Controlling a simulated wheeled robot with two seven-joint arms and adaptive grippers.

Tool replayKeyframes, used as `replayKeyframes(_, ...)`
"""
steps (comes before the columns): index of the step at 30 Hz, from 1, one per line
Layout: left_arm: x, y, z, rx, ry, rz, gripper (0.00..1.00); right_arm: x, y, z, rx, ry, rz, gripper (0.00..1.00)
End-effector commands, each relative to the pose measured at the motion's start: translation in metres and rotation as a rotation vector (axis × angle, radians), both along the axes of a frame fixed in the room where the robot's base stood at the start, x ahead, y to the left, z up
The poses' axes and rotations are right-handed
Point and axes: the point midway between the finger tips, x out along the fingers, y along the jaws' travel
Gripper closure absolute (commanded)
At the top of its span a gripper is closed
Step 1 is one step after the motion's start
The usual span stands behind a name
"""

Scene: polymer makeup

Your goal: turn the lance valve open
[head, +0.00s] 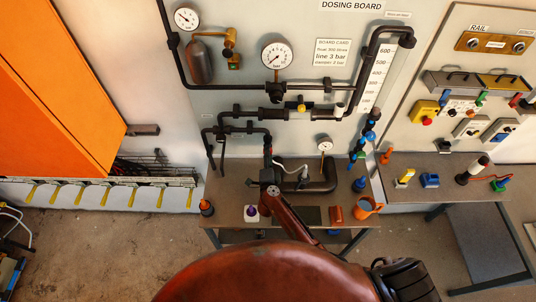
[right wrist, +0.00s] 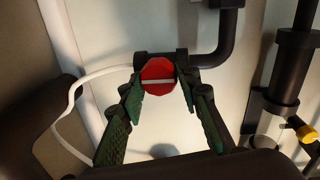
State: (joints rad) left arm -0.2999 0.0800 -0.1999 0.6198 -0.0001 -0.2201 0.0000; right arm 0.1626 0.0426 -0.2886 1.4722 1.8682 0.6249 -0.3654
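A red, many-sided knob (right wrist: 158,76) with a pale bar across its face shows in the right wrist view, in front of a dark pipe. I take it to be the lance valve's handle, but no label shows. My right gripper (right wrist: 160,92) has its green-padded fingertips on either side of the knob, very close to its edges. Whether the pads press on it cannot be told. In the head view, my right gripper (head: 267,172) is at the bench's left half, just below a small red part (head: 268,149) on the piping. My left gripper is out of view.
Dark pipes and a pressure gauge (head: 276,56) are on the dosing board (head: 220,90). A white hose (right wrist: 72,100) curves left of the knob.

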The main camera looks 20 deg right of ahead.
Motion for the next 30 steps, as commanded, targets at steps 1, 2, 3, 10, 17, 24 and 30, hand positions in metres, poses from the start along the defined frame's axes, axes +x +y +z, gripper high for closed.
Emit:
replayKeyframes(1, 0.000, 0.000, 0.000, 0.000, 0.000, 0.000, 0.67, 0.000, 0.001, -0.001, 0.000, 0.002, 0.002, 0.66)
replayKeyframes(2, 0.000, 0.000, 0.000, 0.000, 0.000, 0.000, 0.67, 0.000, 0.001, -0.001, 0.001, 0.001, 0.002, 0.64)
replayKeyframes(3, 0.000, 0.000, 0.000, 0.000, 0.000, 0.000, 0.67, 0.000, 0.001, -0.001, 0.001, 0.001, 0.002, 0.61)
replayKeyframes(10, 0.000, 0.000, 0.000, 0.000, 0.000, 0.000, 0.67, 0.000, 0.000, 0.000, 0.000, 0.001, 0.000, 0.52)
replayKeyframes(17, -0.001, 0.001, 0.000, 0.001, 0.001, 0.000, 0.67, -0.003, 0.000, -0.001, 0.001, 0.001, 0.000, 0.52)
replayKeyframes(24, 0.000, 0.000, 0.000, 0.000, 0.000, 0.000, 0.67, -0.038, 0.010, 0.001, 0.003, 0.002, -0.001, 0.52)
replayKeyframes(30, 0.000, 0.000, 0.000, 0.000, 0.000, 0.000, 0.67, -0.078, 0.022, 0.006, 0.004, 0.002, -0.001, 0.52)
